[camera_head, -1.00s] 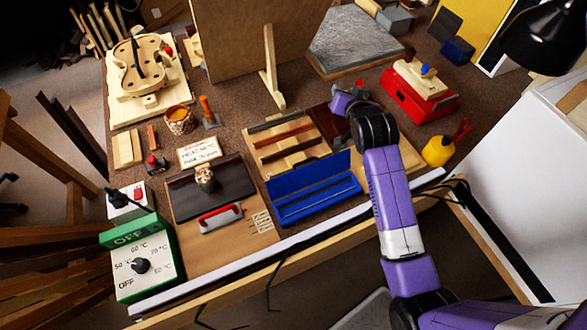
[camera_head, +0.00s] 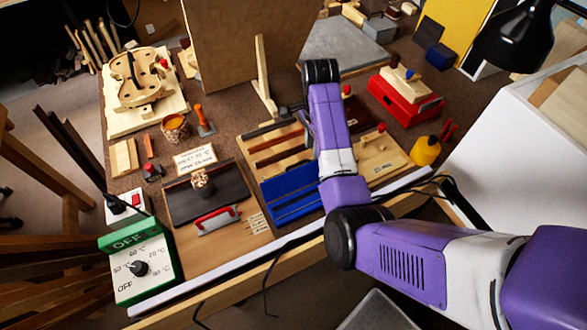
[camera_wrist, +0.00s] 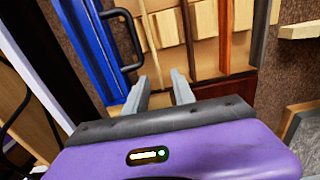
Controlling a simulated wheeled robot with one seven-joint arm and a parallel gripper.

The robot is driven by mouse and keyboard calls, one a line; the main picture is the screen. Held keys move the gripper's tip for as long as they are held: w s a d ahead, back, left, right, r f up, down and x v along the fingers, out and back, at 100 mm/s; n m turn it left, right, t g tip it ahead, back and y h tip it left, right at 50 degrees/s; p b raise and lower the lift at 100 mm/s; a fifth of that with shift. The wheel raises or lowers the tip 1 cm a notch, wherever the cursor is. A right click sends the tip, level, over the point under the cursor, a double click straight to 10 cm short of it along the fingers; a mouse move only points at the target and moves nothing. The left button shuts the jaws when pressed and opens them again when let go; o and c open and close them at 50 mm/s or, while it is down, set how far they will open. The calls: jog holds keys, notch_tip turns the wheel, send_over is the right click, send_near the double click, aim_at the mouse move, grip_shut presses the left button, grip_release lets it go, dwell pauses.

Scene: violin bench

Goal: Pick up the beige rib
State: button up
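In the wrist view a light wooden rack (camera_wrist: 207,58) holds upright-looking strips: a brown one (camera_wrist: 187,32), a reddish one (camera_wrist: 224,35) and a dark one (camera_wrist: 262,40). In the head view the rack (camera_head: 258,143) is partly covered by my arm, and the gripper is mostly hidden.
A blue case (camera_head: 290,192) with a black handle (camera_wrist: 130,38) stands right beside the rack. An upright brown panel on a wooden foot (camera_head: 262,80) is behind it. A red box (camera_head: 405,103), a yellow pot (camera_head: 425,151) and a wooden board with red knobs (camera_head: 378,160) lie to the right.

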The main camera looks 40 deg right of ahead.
notch_tip(320, 180, down, 6)
jog(key=shift+s+p, duration=0.15)
jog(key=shift+p, duration=0.25)
jog(key=shift+c, duration=0.2)
grip_shut()
